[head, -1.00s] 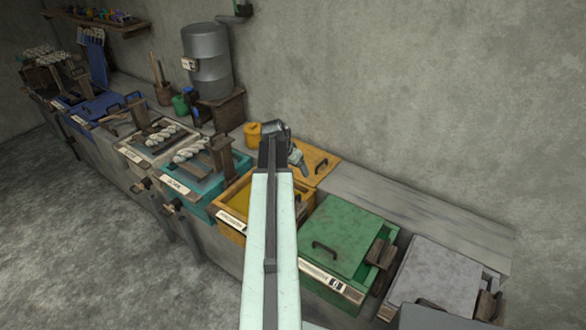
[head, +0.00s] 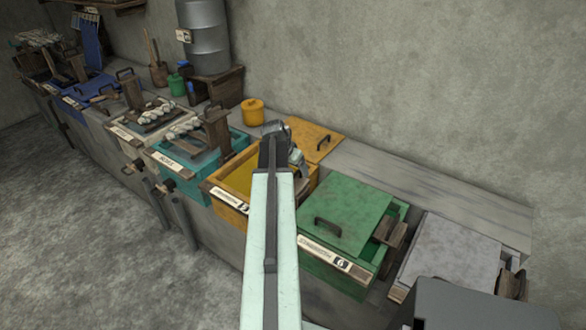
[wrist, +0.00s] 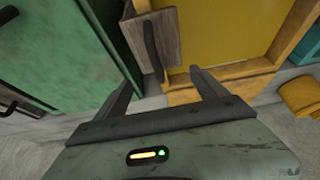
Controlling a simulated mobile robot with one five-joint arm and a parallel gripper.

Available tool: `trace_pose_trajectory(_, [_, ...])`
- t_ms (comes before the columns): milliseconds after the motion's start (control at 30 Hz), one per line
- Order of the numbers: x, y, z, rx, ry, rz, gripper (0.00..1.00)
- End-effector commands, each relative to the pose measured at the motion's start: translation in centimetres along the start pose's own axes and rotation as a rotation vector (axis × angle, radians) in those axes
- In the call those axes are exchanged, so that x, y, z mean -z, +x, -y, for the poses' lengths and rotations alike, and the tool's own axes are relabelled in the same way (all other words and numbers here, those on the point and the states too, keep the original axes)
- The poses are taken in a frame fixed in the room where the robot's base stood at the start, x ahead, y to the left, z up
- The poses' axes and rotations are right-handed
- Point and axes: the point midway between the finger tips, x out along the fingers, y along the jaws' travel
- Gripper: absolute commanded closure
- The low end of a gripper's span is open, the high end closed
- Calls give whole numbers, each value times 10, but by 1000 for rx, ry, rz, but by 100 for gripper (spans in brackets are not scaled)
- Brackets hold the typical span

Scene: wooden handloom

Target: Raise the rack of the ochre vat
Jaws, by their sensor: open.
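The ochre vat (head: 229,203) is an open yellow box with a label on its front, partly hidden behind my arm in the head view. Its yellow inside (wrist: 235,30) fills the upper right of the wrist view. A wooden rack post (wrist: 172,22) with a dark upright handle (wrist: 150,45) stands at the vat's end beside the green vat. My gripper (wrist: 162,78) is open, its two fingers apart on either side of the handle's near end, with nothing clamped. In the head view my gripper (head: 297,160) is over the vat's right end, its fingers hard to make out.
A green lidded vat (head: 345,220) stands right of the ochre one, a teal vat (head: 200,185) left. A yellow lid (head: 313,138) with a handle and a yellow pot (head: 253,112) are behind. A grey lidded vat (head: 447,255) is farther right. Bare counter (head: 420,185) runs along the wall.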

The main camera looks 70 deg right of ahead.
Motion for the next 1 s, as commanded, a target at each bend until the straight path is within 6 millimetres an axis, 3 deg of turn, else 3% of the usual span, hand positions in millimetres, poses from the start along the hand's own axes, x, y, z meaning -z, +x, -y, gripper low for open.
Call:
trace_pose_trajectory(33, [-6, 14, 0, 0, 0, 0, 18])
trace_pose_trajectory(267, [-18, 38, 0, 0, 0, 0, 18])
trace_pose_trajectory(767, [-18, 38, -2, 0, 1, 0, 18])
trace_pose_trajectory(867, [-18, 38, -2, 0, 1, 0, 40])
trace_pose_trajectory(1000, [-18, 38, -2, 0, 1, 0, 79])
